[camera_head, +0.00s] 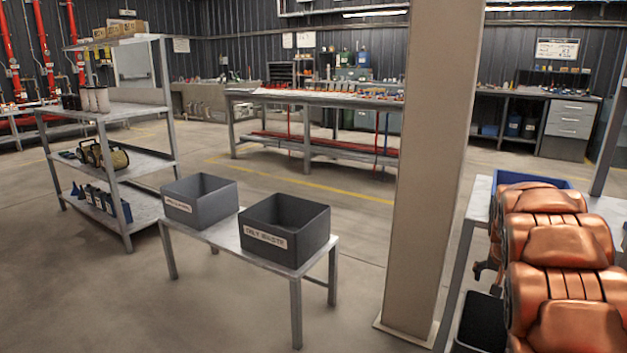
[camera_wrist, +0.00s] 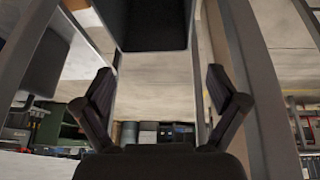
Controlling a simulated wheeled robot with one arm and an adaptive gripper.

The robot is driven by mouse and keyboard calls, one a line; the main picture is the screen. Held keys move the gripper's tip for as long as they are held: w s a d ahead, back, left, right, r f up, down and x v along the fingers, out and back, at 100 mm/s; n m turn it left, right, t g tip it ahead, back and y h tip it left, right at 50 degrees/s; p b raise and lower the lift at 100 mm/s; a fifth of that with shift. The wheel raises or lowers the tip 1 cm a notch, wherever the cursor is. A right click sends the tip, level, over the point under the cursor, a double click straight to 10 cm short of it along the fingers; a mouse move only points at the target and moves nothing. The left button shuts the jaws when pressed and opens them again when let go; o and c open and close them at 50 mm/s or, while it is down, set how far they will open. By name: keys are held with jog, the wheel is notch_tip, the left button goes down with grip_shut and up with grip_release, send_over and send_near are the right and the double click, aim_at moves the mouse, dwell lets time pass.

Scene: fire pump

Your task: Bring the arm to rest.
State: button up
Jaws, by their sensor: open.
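My arm (camera_head: 560,250), copper-coloured and folded in several segments, fills the right edge of the head view. It hides part of a light table behind it. My gripper (camera_wrist: 160,88) shows only in the wrist view, its two dark fingers spread wide apart. Nothing is between the fingers, and floor shows through the gap. In the head view the gripper is hidden or out of frame.
A beige pillar (camera_head: 430,170) stands just left of my arm. A blue bin (camera_head: 532,180) sits behind the arm. Two grey bins (camera_head: 200,203) (camera_head: 285,235) rest on a low table. In the wrist view a dark box-like shape (camera_wrist: 155,25) and grey posts are close around the gripper.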

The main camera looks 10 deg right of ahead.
jog(key=s+a+r+n+g+y+p, duration=0.1)
jog(key=s+a+r+p, duration=0.35)
jog(key=a+r, duration=0.25)
jog(key=s+a+r+n+p, duration=0.1)
jog(key=s+a+r+p, duration=0.35)
jog(key=a+r, duration=0.2)
jog(key=s+a+r+n+g+y+p, duration=0.1)
jog(key=s+a+r+n+p, duration=0.1)
jog(key=s+a+r+p, duration=0.7)
jog(key=s+a+r+n+g+y+p, duration=0.15)
jog(key=s+a+r+p, duration=0.45)
jog(key=s, duration=0.6)
jog(key=s+a+r+n+g+p, duration=0.2)
jog(key=s+a+r+n+p, duration=0.1)
jog(key=s+a+r+p, duration=0.5)
notch_tip(320, 180, down, 22)
jog(key=s+d+b, duration=0.1)
jog(key=s+b, duration=0.1)
jog(key=b, duration=1.5)
jog(key=shift+s+d+r+g, duration=0.15)
jog(key=shift+s+g, duration=0.05)
jog(key=shift+g, duration=0.15)
